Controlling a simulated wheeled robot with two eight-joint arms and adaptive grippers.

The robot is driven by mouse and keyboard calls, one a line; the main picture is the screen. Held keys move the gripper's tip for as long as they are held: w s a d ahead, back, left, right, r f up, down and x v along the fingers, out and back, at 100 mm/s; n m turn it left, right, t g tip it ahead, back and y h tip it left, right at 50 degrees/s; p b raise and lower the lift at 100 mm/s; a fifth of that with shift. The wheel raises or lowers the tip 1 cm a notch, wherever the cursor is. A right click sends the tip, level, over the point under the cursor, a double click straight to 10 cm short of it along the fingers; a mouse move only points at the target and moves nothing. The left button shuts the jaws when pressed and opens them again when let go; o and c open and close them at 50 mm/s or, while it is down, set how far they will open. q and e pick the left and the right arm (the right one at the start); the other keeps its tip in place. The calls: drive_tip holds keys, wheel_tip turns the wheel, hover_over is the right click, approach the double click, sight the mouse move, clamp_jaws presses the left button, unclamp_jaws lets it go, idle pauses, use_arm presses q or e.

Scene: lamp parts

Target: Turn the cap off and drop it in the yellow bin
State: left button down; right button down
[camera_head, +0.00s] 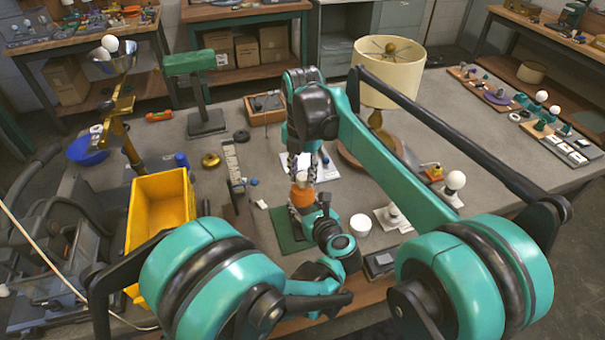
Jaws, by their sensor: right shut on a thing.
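The yellow bin (147,232) stands open at the left of the table. An orange container (302,196) is at the middle front, with a pale cap (301,178) at its top. My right gripper (301,170) points down from above with its fingers shut on the cap. My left gripper (306,207) is low at the container, its dark fingers close beside the orange body. The arms hide much of it, and I cannot tell how tightly those fingers close. I cannot tell whether the cap is still seated on the container.
A green mat (288,232) lies under the container. A white round piece (361,223) and a bulb (455,180) are to the right. A blue bowl (86,152) and a brass stand (122,125) are at left.

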sight(302, 176)
drive_tip(key=shift+r, duration=0.2)
idle(0.4)
drive_tip(key=shift+r, duration=0.9)
drive_tip(key=shift+r, duration=2.05)
use_arm(q)
drive_tip(key=c, duration=0.7)
unclamp_jaws()
